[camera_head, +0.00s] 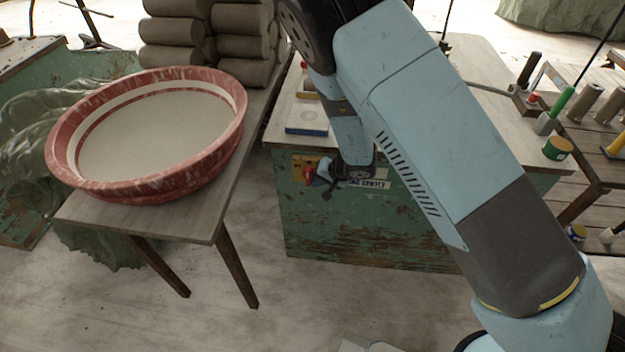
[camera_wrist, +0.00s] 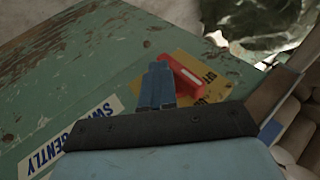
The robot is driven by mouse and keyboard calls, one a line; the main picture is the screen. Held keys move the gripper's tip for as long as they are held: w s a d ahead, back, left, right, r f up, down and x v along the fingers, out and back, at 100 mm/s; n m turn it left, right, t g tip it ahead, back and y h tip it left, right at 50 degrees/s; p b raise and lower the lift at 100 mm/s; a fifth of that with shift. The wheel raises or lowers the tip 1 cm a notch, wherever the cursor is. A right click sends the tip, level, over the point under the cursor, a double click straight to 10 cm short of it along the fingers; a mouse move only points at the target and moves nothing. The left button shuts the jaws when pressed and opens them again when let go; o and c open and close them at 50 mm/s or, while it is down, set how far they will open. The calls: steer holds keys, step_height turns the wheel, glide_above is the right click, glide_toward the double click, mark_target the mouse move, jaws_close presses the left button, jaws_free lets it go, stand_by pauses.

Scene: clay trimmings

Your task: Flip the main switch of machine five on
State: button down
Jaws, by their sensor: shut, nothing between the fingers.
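A red switch handle (camera_head: 308,175) sits on a yellow plate (camera_head: 298,163) on the front of a worn green cabinet (camera_head: 340,225). In the wrist view the red handle (camera_wrist: 184,76) lies slanted across the yellow plate (camera_wrist: 209,72), which carries partly hidden dark lettering. My gripper (camera_head: 318,184) is at the cabinet front, just right of the handle. In the wrist view its blue fingers (camera_wrist: 157,82) are together and empty beside the handle, covering part of the plate. I cannot tell whether they touch the handle. No machine number is readable.
A white label (camera_wrist: 70,140) ending in "GENTLY" is beside the plate. A wooden table with a large red-rimmed basin (camera_head: 150,135) stands close on the left. Grey clay rolls (camera_head: 240,45) are stacked behind it. A blue-edged block (camera_head: 307,118) lies on the cabinet top.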

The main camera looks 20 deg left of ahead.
steer(key=d, duration=1)
steer(key=shift+w, duration=0.15)
stand_by(0.4)
